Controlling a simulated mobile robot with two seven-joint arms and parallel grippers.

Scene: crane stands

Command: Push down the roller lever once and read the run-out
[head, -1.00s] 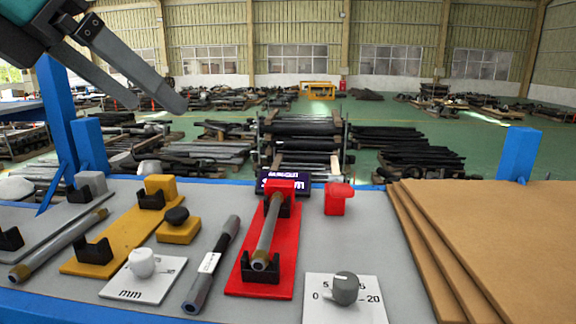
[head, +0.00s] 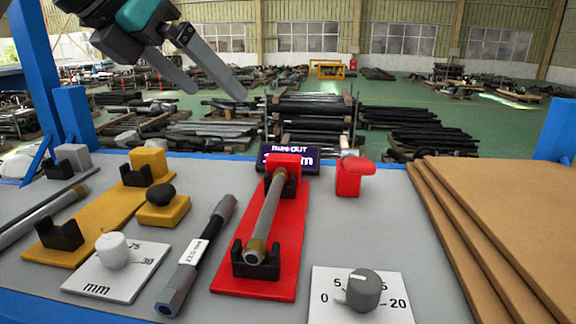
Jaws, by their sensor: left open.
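The red stand (head: 225,270) holds a grey shaft with brass-coloured ends (head: 267,212), which lies on its black supports. A dark display (head: 312,153) behind it reads "RUN-OUT"; its value line is mostly hidden by the red end block (head: 283,161). A red block with a rounded red lever (head: 350,177) stands just right of that stand. The yellow stand (head: 95,220) is empty, with a yellow block and black knob (head: 161,205) next to it. My left gripper (head: 215,91) is open and empty, high above the back of the bench, left of the display. My right gripper is not in view.
A loose dark shaft with a white label (head: 197,252) lies left of the red stand. Dial plates stand at the front, one with a white knob (head: 113,250), one with a grey knob (head: 364,289). Brown boards (head: 500,220) fill the right side. Blue posts rise at both sides.

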